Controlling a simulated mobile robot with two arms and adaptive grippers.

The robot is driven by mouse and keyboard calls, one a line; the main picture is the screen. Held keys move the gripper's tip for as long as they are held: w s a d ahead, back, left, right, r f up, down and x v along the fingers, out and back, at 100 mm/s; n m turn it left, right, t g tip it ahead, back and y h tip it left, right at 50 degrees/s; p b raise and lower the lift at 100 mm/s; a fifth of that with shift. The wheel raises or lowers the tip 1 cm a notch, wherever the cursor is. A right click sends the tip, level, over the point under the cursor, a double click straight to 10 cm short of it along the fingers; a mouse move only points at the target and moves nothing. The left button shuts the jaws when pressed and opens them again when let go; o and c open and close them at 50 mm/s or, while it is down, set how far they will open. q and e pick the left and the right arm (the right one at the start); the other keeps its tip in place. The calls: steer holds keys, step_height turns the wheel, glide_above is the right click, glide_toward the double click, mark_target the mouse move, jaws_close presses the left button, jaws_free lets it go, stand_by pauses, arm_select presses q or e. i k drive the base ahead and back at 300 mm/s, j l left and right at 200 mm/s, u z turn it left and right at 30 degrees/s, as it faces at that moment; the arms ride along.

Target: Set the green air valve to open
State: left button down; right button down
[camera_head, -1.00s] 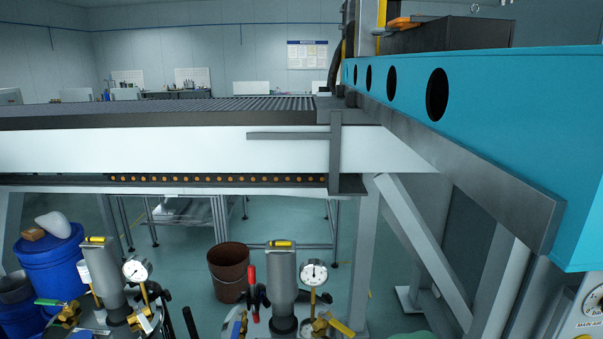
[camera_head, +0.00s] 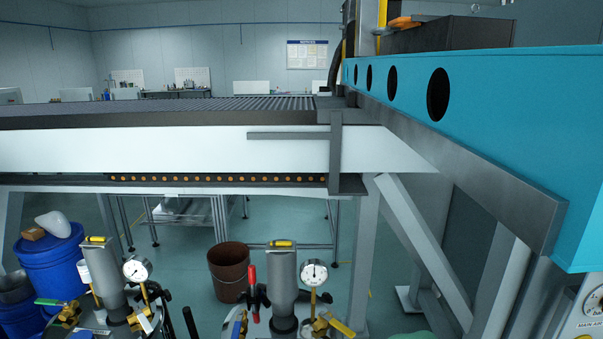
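A green lever handle (camera_head: 48,302) sits on a brass fitting (camera_head: 70,314) at the lower left, beside a grey pressure pot (camera_head: 97,265). The lever looks roughly level. A second green shape (camera_head: 405,337) is cut off by the bottom edge; I cannot tell what it is. At the lower right edge a gauge (camera_head: 594,303) above a partly cut label reading "MAIN AIR" is on a panel. I cannot tell which green part is the air valve. Neither of my grippers is in view.
A second pressure pot (camera_head: 284,285) with a red handle (camera_head: 252,287) and gauge (camera_head: 314,273) stands at bottom centre. A brown bucket (camera_head: 229,272) and blue drums (camera_head: 52,265) are on the floor.

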mark_target(53, 303)
steer(key=i+j+u, duration=0.15)
steer(key=u, duration=0.35)
steer(key=i+j+u, duration=0.15)
steer(key=u, duration=0.35)
steer(key=i+u, duration=0.2)
steer(key=u, duration=0.3)
